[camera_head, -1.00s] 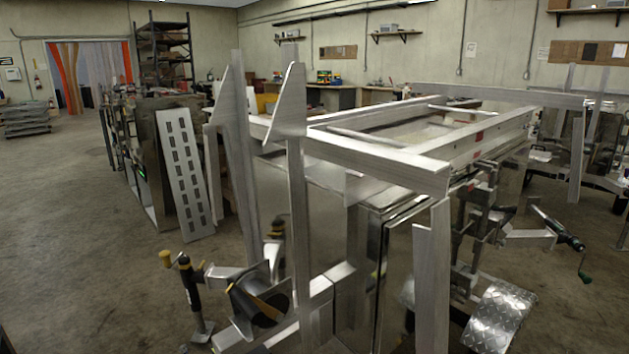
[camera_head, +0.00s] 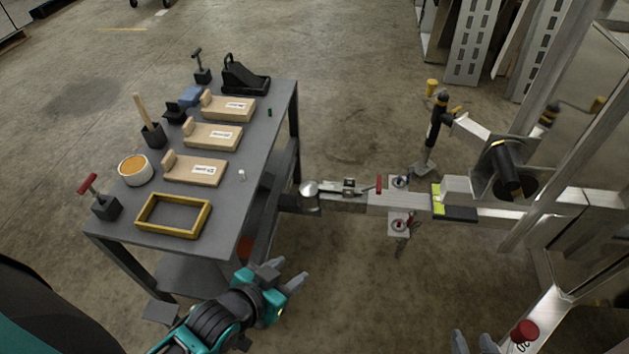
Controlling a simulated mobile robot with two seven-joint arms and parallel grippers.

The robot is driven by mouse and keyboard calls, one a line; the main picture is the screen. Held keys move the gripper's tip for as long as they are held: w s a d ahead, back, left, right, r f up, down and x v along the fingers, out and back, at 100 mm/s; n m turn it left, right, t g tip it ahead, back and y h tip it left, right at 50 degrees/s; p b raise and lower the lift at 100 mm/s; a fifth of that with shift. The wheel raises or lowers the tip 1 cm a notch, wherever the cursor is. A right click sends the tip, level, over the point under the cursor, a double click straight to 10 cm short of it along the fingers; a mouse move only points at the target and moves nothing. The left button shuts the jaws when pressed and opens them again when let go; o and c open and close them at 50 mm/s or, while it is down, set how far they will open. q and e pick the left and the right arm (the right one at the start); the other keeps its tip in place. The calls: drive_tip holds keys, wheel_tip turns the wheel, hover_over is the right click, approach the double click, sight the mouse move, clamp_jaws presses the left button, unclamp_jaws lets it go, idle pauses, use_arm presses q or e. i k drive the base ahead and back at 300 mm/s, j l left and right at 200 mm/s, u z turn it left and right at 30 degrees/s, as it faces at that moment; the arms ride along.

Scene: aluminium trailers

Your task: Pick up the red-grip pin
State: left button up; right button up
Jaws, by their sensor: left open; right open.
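A pin with a red T-shaped grip (camera_head: 88,183) stands upright, slightly tilted, in a black block (camera_head: 106,208) at the near left corner of the dark grey table (camera_head: 255,190). My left gripper (camera_head: 289,273) is open and empty, in front of the table's near right corner. It is well to the right of the pin and apart from it. My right gripper (camera_head: 473,341) shows only its fingertips at the bottom edge. It is open, with nothing seen between the fingers, far to the right of the pin. The lower end of the pin is hidden in the block.
The table also holds a yellow frame (camera_head: 173,215), a white round tub (camera_head: 134,170), several wooden trays, and a black-handled pin (camera_head: 198,60) at the back. A trailer tongue (camera_head: 395,202) runs right of the table. A red knob (camera_head: 525,331) is at lower right.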

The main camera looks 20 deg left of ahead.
sight(86, 185)
drive_tip(key=u, duration=2.2)
